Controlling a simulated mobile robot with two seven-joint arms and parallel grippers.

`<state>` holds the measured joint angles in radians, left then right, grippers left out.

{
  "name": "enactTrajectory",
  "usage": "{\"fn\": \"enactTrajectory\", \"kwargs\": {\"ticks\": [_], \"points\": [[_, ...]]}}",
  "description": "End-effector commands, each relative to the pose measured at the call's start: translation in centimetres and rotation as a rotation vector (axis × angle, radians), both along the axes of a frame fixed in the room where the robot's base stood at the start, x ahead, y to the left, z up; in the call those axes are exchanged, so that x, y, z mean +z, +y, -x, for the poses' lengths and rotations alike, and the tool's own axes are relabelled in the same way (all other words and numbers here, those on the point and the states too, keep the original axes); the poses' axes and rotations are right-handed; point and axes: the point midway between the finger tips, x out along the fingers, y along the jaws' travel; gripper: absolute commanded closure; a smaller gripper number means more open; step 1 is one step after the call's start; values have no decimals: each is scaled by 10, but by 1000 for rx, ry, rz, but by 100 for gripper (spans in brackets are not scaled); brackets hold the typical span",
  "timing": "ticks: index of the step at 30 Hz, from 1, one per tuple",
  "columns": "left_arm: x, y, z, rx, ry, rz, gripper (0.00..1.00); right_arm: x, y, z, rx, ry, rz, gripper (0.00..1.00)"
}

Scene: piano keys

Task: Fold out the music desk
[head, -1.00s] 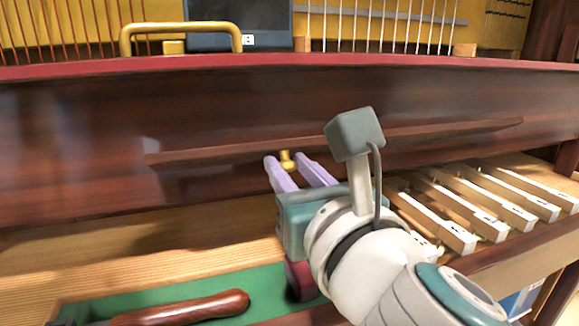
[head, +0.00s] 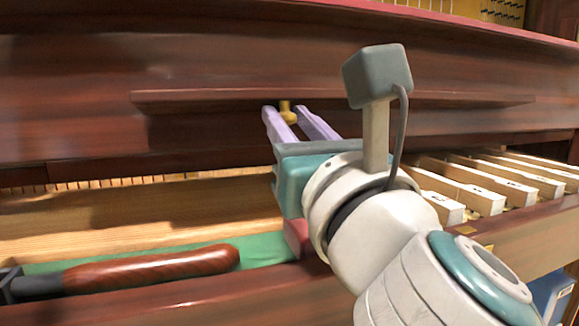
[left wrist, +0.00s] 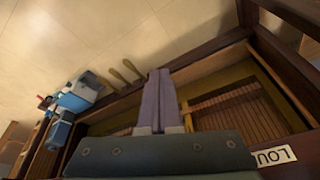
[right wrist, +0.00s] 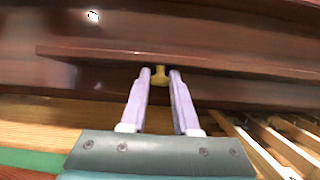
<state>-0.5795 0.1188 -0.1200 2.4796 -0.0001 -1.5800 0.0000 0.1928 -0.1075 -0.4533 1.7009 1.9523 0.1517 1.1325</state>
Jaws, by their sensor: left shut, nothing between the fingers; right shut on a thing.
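The music desk (head: 220,65) is a dark reddish-brown wooden panel with a long ledge (head: 200,98) running across it. A small brass knob (head: 288,112) sits at the ledge. My right gripper (head: 289,110) reaches up from below with its lilac fingers on either side of the knob. The right wrist view shows the knob (right wrist: 160,75) between the fingertips, and the gripper is shut on it. My left gripper (left wrist: 157,73) shows only in the left wrist view, shut and empty, with a tan floor and an open wooden case behind it.
White wooden keys (head: 480,185) stand in a row right of my right arm. A tool with a brown wooden handle (head: 150,272) lies on green felt (head: 262,248) at the lower left. A blue device (left wrist: 80,92) shows in the left wrist view.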

Motion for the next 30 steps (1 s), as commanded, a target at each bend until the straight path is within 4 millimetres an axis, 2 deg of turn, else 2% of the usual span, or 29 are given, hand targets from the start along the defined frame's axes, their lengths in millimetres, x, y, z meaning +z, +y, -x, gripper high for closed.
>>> {"fn": "enactTrajectory", "kwargs": {"ticks": [1,3,15,16,18,23,30], "points": [[-14,0,0,0,0,0,100,-7,0,0,1,-16,-6,100],[-19,0,0,0,0,0,100,-6,0,0,0,-29,-11,100],[-19,0,0,0,0,0,100,-2,0,0,0,-39,-12,100],[-19,0,0,-1,0,0,100,-2,0,0,0,-39,-12,67],[-19,0,0,-1,0,0,100,-2,0,0,0,-39,-12,60],[-19,0,0,-1,0,-1,100,-2,0,0,0,-38,-11,42],[-19,0,0,-1,0,-1,100,-3,0,0,0,-37,-11,41]]}}
